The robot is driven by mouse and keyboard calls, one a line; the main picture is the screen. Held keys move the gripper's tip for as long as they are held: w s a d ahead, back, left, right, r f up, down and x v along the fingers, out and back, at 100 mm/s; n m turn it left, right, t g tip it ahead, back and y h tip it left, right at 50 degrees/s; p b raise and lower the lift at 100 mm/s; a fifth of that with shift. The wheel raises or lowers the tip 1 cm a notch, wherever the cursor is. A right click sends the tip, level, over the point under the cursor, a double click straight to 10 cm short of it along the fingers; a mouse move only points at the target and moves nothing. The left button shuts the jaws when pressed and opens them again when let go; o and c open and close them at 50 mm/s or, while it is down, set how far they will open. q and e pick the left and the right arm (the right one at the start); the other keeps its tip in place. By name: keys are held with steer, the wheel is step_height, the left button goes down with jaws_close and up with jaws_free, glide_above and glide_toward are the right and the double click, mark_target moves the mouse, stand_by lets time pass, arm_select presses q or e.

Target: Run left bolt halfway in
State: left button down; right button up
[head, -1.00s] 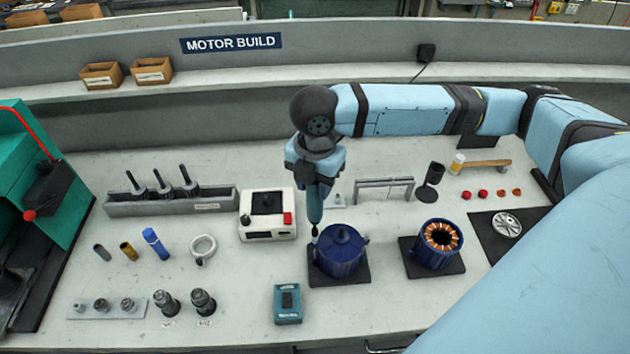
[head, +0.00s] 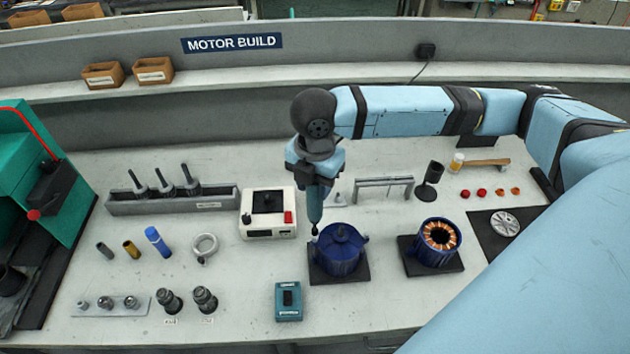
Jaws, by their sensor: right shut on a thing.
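My right gripper (head: 316,177) is shut on a teal screwdriver (head: 315,205) that points straight down. The dark tip of the driver is at the left side of the blue motor housing (head: 341,253), near its upper rim. The housing stands upright on a black mat. The left bolt is hidden or too small to make out under the tip, and I cannot tell how deep it sits. My left gripper is not in view.
A white box with a red button (head: 268,215) stands close left of the driver. A teal device (head: 288,301) lies in front. A wound stator (head: 438,242) stands to the right. A grey rack (head: 172,200) is at the left.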

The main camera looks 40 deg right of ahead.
steer(key=shift+f, duration=0.85)
stand_by(1.1)
steer(key=shift+f+p, duration=0.2)
steer(key=shift+p, duration=2.05)
stand_by(3.7)
